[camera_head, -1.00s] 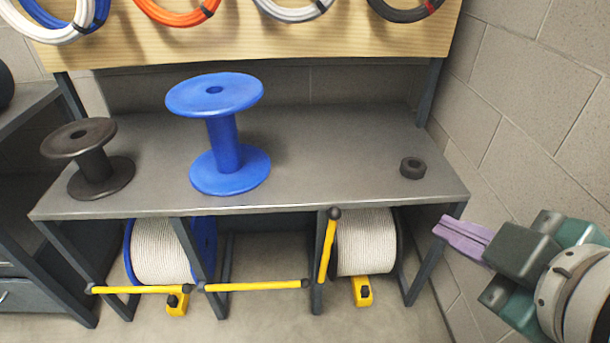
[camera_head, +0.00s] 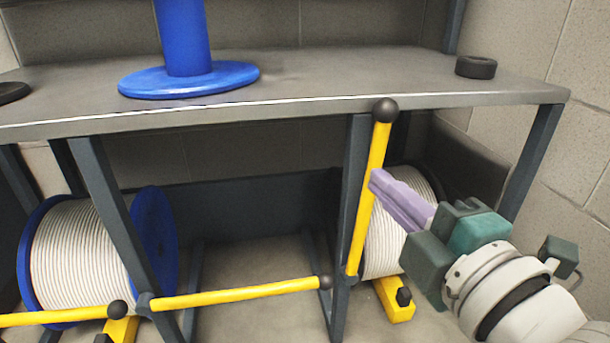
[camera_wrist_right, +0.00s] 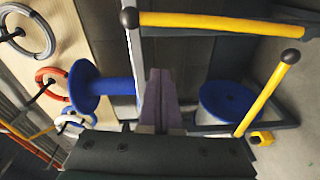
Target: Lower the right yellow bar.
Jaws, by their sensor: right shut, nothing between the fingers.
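The right yellow bar (camera_head: 366,200) stands raised and nearly upright in front of the right spool bay, slightly tilted. Its black ball end (camera_head: 385,110) is at the top, by the tabletop edge. My right gripper (camera_head: 374,182) is shut and empty, its lilac fingers meeting the bar's right edge in the head view. In the right wrist view the bar (camera_wrist_right: 215,23) lies sideways across the top, apart from the shut fingers (camera_wrist_right: 158,75). I see no grip on it, and contact is not clear. My left gripper is not in view.
The middle yellow bar (camera_head: 235,294) and left yellow bar (camera_head: 55,317) lie roughly level. A white-wound spool (camera_head: 385,240) sits behind the raised bar, partly hidden by my gripper. A dark post (camera_head: 352,165) stands beside it. The tabletop (camera_head: 330,85) holds a blue spool (camera_head: 187,80) and black roll (camera_head: 476,67).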

